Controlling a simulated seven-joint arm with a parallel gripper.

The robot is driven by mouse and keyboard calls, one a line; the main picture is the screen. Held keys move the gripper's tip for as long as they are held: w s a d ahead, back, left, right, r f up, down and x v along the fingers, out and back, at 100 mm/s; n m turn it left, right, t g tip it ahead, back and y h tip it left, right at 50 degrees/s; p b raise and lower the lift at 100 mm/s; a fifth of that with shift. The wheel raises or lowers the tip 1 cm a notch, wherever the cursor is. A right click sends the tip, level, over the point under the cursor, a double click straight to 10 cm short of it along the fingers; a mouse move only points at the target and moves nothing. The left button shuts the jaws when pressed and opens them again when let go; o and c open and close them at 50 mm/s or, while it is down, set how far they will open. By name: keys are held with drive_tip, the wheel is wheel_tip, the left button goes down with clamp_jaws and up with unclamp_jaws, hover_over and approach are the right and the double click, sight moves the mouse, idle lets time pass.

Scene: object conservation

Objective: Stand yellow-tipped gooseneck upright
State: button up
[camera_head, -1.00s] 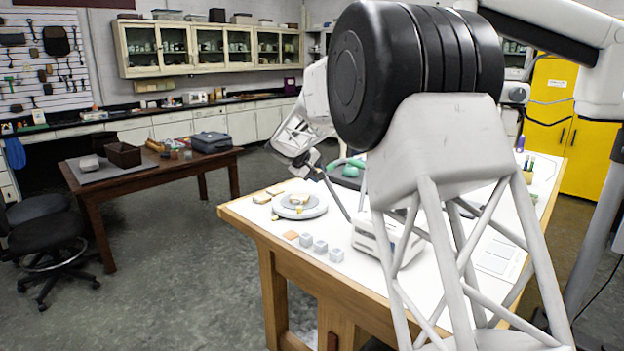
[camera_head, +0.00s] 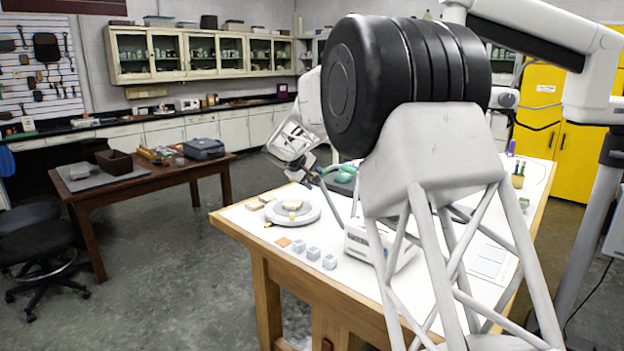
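I cannot make out a yellow-tipped gooseneck for certain. A thin dark rod (camera_head: 333,203) slants down from near my gripper toward the white table; whether it is the gooseneck or touches the gripper is unclear. My gripper (camera_head: 312,177) hangs over the table's far side, behind the grey round plate (camera_head: 310,218). Its fingers are small and dark, so I cannot tell whether they are open or hold anything. My own large arm links hide much of the table's middle.
The white table (camera_head: 240,216) carries small grey blocks (camera_head: 313,253), an orange square (camera_head: 284,242), bread-like pieces (camera_head: 267,197) and a white boxy device (camera_head: 362,243). A green object (camera_head: 345,174) lies behind. A yellow-and-dark item (camera_head: 518,174) stands at the far right.

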drive_tip(key=v, duration=0.7)
drive_tip(key=shift+s+a+r, duration=0.2)
drive_tip(key=shift+r, duration=0.1)
idle(0.3)
